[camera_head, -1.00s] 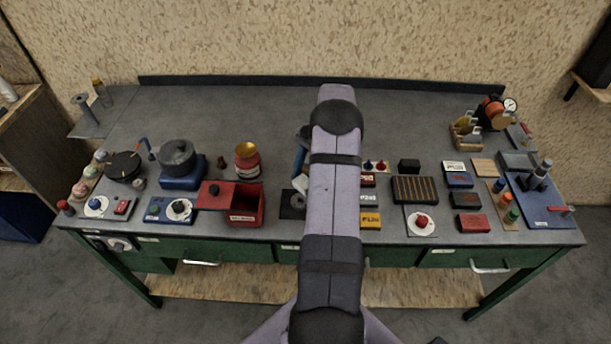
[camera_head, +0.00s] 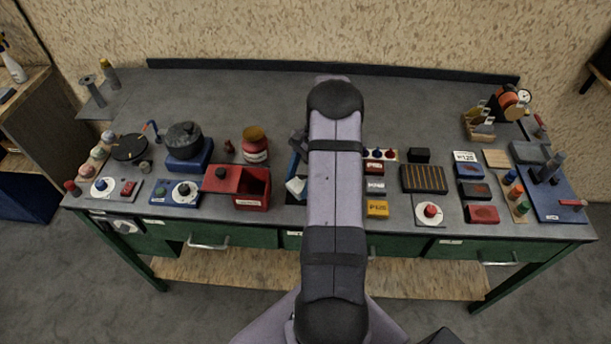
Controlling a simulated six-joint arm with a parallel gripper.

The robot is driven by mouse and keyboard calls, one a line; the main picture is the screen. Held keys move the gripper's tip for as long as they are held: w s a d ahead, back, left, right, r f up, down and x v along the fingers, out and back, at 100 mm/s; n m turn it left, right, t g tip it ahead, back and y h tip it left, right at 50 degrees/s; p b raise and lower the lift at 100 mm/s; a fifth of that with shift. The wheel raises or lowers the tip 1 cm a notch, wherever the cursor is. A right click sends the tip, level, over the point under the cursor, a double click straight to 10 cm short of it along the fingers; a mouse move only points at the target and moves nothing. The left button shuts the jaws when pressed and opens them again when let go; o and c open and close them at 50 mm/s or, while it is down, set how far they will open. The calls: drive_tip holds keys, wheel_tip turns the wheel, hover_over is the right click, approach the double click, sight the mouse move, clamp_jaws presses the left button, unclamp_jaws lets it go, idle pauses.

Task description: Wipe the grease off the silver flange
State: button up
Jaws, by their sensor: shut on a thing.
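My gripper (camera_head: 296,170) is mostly hidden behind my own arm, at the middle of the bench just right of the red bin. A small pale, cloth-like thing (camera_head: 297,187) shows at its lower end, low over a dark square patch on the bench. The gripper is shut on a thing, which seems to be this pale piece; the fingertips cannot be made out. I cannot pick out the silver flange with certainty. The arm covers part of the bench here, so the flange and any grease on it may be hidden.
The red bin (camera_head: 252,203) stands close to the left of the gripper. A black pot (camera_head: 184,139) and a red jar (camera_head: 255,146) are farther left. Yellow, white and red boxes (camera_head: 377,208) lie close right of the arm. The rear of the bench (camera_head: 230,95) is clear.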

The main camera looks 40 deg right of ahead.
drive_tip(key=shift+d+b, duration=0.5)
drive_tip(key=shift+d, duration=2.1)
drive_tip(key=shift+p+v, duration=0.7)
drive_tip(key=shift+v, duration=0.45)
drive_tip(key=r, duration=0.1)
drive_tip(key=r+p, duration=0.1)
drive_tip(key=shift+a+r+p, duration=0.3)
drive_tip(key=shift+a, duration=0.05)
drive_tip(key=shift+r+p, duration=1.25)
drive_tip(key=shift+r, duration=0.5)
